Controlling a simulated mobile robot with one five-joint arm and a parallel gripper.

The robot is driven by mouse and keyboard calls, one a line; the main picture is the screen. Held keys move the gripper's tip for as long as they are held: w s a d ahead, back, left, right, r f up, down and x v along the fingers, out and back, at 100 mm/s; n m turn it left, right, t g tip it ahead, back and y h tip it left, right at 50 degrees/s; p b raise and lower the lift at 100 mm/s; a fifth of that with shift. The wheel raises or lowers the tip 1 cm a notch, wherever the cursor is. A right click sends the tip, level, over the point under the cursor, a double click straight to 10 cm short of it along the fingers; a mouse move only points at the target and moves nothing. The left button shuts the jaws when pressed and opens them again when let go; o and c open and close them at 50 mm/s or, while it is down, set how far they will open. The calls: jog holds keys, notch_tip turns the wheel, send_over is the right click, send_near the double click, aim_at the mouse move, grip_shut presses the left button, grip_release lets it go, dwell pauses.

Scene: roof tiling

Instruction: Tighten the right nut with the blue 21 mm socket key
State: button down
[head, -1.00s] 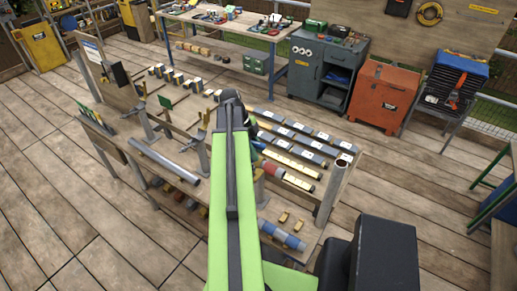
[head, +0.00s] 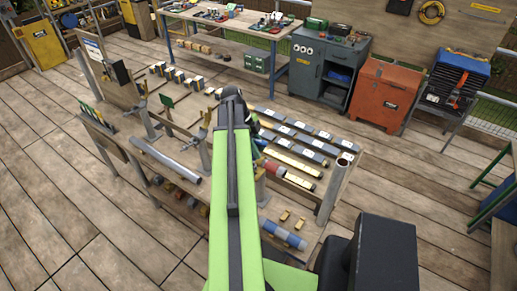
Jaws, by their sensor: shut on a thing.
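My green and black arm reaches up the middle of the head view over a low wooden workbench (head: 330,175). A dark part of mine shows just right of the arm's far end, over the bars on the bench. My gripper's fingers are hidden behind the arm, so I cannot see what is between them. I cannot make out the blue 21 mm socket key or the right nut. Rows of grey and yellow bars (head: 296,163) with white labels lie on the bench right of the arm.
A grey pipe (head: 165,160) lies along the bench's left side; an upright grey tube (head: 337,185) stands at its right end. Behind are a tool table (head: 232,22), a grey cabinet (head: 322,75) and an orange cabinet (head: 384,97). The plank floor at left is clear.

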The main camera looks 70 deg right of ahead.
jog(key=shift+f+b, duration=3)
jog(key=shift+f, duration=0.2)
jog(key=shift+w+r+m+y, duration=0.1)
jog(key=shift+m+y, duration=0.2)
jog(key=shift+m, duration=0.6)
jog(key=m, duration=0.2)
jog(key=m+y, duration=0.1)
jog(key=m, duration=0.1)
jog(key=shift+a+t+y, duration=0.3)
jog(key=shift+a, duration=0.1)
jog(key=shift+n, duration=0.5)
jog(key=shift+r+p, duration=3.1)
jog(key=shift+p, duration=0.1)
jog(key=shift+f, duration=0.1)
